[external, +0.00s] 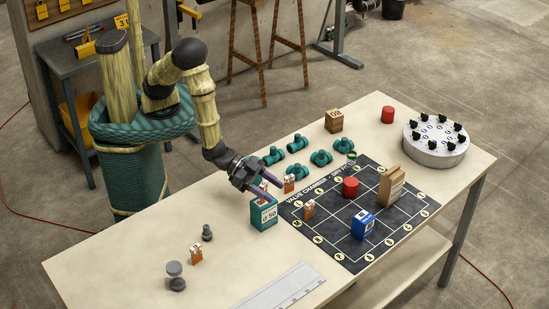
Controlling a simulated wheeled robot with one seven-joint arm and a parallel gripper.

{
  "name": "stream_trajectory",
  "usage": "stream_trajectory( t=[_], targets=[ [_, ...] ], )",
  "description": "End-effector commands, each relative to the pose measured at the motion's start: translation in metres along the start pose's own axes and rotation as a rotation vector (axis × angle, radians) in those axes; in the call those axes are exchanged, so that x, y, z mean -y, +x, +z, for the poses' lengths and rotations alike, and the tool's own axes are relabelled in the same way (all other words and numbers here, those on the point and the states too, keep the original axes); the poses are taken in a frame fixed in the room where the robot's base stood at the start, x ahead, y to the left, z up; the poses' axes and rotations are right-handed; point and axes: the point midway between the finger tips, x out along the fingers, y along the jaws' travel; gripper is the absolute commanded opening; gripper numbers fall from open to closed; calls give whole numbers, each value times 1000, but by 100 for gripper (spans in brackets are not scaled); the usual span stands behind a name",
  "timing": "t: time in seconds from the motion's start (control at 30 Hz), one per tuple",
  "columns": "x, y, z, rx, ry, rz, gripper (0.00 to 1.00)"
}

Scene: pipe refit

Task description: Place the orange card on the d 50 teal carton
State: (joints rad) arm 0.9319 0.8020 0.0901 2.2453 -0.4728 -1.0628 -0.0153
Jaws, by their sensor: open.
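The teal carton marked d 50 (263,217) stands upright on the table, beside the left corner of the dark mat. A small orange and white card (263,202) appears at the top of this carton, partly covered by my gripper. My gripper (273,187) is just above the carton, with its purple fingers apart. I cannot tell whether a finger touches the card. Similar orange and white cards stand behind the carton (289,184), on the mat (308,209) and at the left front of the table (196,254).
The dark gridded mat (335,249) holds a blue block (363,224), a red cylinder (350,187) and a tan carton (391,185). Teal pipe fittings (297,143) lie behind it. A round grey dial (436,144) is at right, grey weights (176,277) at left. The table's left middle is clear.

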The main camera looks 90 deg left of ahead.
Motion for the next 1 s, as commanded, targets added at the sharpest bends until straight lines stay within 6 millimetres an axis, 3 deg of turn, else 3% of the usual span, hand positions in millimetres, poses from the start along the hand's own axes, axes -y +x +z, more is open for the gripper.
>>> stream_trajectory(
  t=[0.17,0.63,1.0],
  targets=[
    [-1,-18,0,0,0,3,54],
    [-1,-94,0,0,1,3,54],
    [0,-112,-4,5,3,-1,54]
  ],
)
